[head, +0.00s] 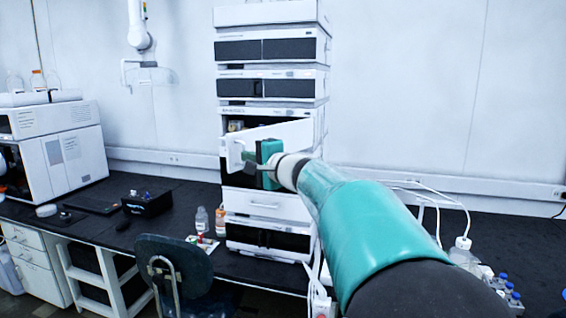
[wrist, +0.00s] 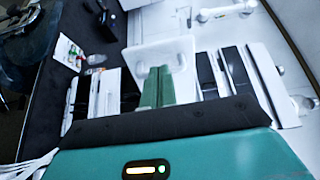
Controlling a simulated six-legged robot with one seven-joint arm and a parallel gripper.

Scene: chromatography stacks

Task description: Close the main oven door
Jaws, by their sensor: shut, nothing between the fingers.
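The main oven is the module (head: 262,111) in the middle of the instrument stack. Its white door (head: 288,131) is swung open, standing out from the front, and part of the dark interior with a few small items shows at the left. My gripper (head: 250,160) is in front of the door, shut and empty, with the arm reaching in from the lower right. In the wrist view the green fingers (wrist: 155,88) are together and lie over the white door panel (wrist: 180,50). I cannot tell whether they touch it. My gripper hides the door's lower part.
Several bottles (head: 220,220) stand on the black bench left of the stack. A dark chair (head: 175,268) stands in front of the bench. A white instrument (head: 60,150) is at the left. White cables (head: 440,200) and several vials (head: 505,285) are at the right.

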